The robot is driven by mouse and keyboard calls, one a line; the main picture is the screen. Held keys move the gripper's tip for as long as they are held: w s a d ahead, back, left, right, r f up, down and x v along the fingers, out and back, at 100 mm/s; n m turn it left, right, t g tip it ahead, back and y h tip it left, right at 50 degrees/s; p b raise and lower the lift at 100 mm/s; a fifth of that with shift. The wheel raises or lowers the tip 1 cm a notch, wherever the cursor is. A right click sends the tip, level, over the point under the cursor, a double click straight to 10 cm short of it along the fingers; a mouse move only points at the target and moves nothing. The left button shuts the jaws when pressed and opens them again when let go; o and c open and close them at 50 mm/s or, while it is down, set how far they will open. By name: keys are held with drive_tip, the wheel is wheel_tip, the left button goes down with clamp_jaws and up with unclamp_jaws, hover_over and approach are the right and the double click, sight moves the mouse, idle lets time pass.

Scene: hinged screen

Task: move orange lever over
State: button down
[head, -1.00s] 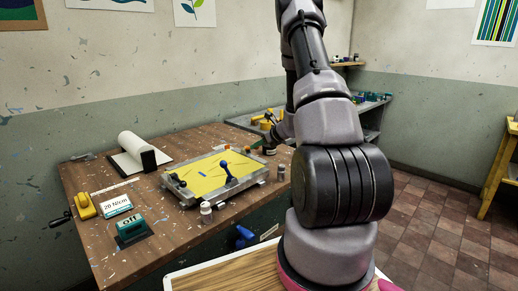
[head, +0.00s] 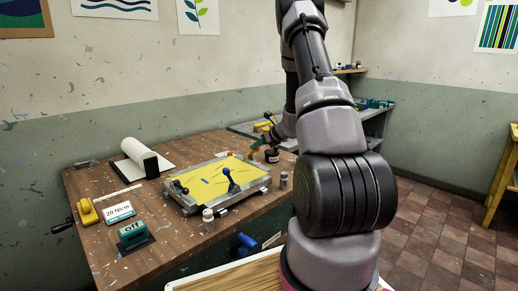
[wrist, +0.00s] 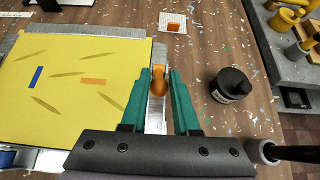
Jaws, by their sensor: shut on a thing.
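The orange lever (wrist: 159,88) has a rounded knob and stands beside the right edge of the yellow screen (wrist: 60,120) in the wrist view. My gripper (wrist: 160,74) has its green fingers on both sides of the knob and is shut on it. In the head view my gripper (head: 262,146) is small and partly hidden at the far right corner of the framed yellow screen (head: 205,180).
A black jar (wrist: 232,84) stands close to the right of my gripper. A white plate with an orange square (wrist: 172,22) lies beyond it. A small bottle (head: 208,219) stands before the screen.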

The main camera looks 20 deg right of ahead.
drive_tip(key=shift+w+a+r, duration=0.25)
drive_tip(key=shift+w+r, duration=0.4)
drive_tip(key=shift+w, duration=0.1)
drive_tip(key=c, duration=1.1)
unclamp_jaws()
drive_tip(key=shift+r, duration=0.1)
